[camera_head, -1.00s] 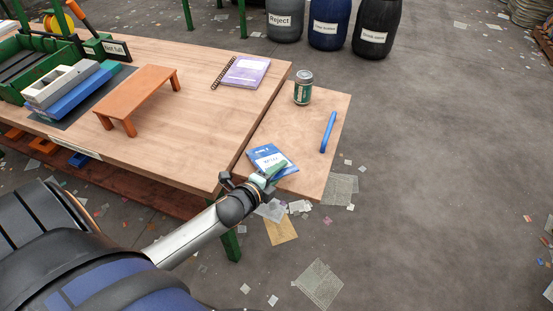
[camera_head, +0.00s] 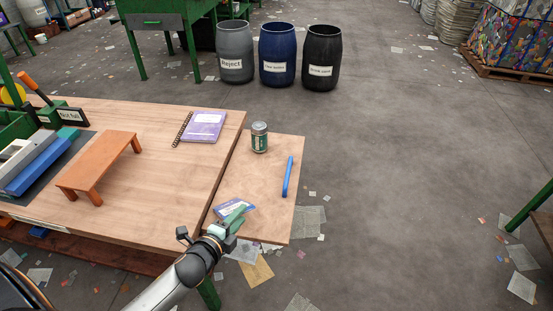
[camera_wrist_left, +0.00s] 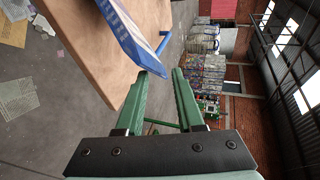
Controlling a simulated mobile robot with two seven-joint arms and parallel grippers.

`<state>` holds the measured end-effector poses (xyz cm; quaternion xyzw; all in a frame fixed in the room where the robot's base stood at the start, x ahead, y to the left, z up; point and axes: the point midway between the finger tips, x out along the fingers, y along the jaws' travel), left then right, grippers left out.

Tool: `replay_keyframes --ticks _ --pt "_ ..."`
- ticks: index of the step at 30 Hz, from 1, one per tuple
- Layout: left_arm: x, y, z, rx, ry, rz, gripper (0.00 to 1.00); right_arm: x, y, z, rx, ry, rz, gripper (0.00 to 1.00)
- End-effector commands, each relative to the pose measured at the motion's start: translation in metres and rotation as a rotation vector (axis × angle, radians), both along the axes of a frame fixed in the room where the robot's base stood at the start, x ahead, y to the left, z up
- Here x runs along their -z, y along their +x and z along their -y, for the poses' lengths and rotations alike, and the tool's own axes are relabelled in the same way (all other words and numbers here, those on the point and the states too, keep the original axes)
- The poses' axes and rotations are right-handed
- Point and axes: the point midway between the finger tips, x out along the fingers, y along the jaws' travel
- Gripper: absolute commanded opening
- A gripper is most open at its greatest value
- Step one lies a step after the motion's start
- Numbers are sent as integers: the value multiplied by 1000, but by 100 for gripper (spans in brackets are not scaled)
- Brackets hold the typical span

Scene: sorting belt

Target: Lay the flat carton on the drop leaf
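The flat carton (camera_head: 224,210), blue and white with print on top, lies on the front left part of the drop leaf (camera_head: 268,178). My left gripper (camera_head: 237,213) is at its near right corner and hides part of it. My right gripper is in neither view.
A can (camera_head: 259,138) and a blue pen-like stick (camera_head: 288,176) are on the leaf farther back. The worktable on the left holds a purple notebook (camera_head: 203,126) and a small orange stand (camera_head: 100,162). Bare leaf shows between the carton and the can.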

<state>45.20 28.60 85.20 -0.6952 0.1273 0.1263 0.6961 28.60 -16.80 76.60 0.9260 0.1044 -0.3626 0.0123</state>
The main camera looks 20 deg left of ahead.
Motion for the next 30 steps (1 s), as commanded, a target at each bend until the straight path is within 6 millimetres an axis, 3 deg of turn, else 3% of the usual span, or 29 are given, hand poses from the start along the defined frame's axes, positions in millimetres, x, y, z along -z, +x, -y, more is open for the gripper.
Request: replay_keyframes --ticks 5,8,11,15,21,24,30 --pt "4 -2 2 -6 -21 -7 37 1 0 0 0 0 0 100" --pt "14 -15 12 -41 -133 -41 37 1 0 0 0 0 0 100" --pt "35 -43 31 -122 -358 -117 37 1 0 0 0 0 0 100" --pt "64 -96 67 -314 -780 -263 37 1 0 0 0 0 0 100" --pt "85 -155 109 -586 -1235 -424 37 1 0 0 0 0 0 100" --pt "86 -165 117 -647 -1325 -454 37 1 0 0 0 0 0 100" --pt "87 -166 117 -651 -1329 -455 37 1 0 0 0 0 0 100"
